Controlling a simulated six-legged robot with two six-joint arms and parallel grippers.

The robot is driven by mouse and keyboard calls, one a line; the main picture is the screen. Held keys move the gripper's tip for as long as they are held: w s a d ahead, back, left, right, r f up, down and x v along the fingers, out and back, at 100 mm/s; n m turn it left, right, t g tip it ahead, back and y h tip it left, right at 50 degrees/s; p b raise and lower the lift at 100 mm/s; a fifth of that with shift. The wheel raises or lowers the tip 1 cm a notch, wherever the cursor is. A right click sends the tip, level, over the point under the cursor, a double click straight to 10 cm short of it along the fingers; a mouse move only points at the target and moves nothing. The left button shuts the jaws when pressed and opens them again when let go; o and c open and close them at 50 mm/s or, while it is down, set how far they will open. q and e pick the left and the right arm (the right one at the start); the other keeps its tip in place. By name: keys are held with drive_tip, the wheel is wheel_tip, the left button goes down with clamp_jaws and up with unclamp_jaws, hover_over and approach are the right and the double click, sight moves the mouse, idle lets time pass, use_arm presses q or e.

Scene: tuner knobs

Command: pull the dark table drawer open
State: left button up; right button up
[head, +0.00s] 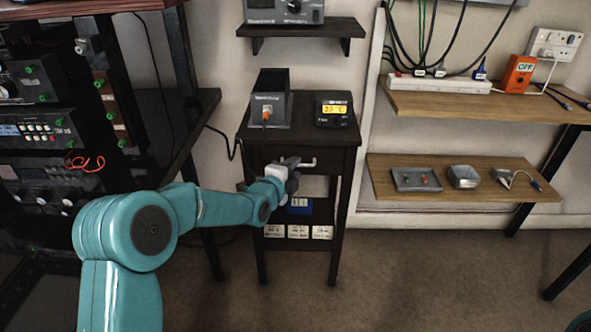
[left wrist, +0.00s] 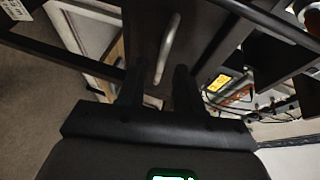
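The dark table (head: 348,140) stands against the wall in the middle of the head view. Its drawer looks shut, with a pale metal bar handle (head: 309,163) on the front. My left gripper (head: 289,164) is at the drawer front, over the left part of the handle. In the left wrist view, the two dark fingers of my left gripper (left wrist: 157,84) are spread apart. The handle (left wrist: 168,48) stands between and just beyond the fingertips, against the dark drawer front (left wrist: 147,25). I cannot tell whether a finger touches it. My right gripper is out of view.
A box-shaped device (head: 270,105) and a lit yellow display (head: 335,109) stand on the table top. Blue and white boxes (head: 299,205) sit on its lower shelves. An equipment rack (head: 60,130) stands left, wooden shelves (head: 470,185) right. The floor before the table is clear.

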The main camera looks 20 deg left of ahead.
use_arm(q)
drive_tip(key=shift+x, duration=0.95)
clamp_jaws()
idle(0.8)
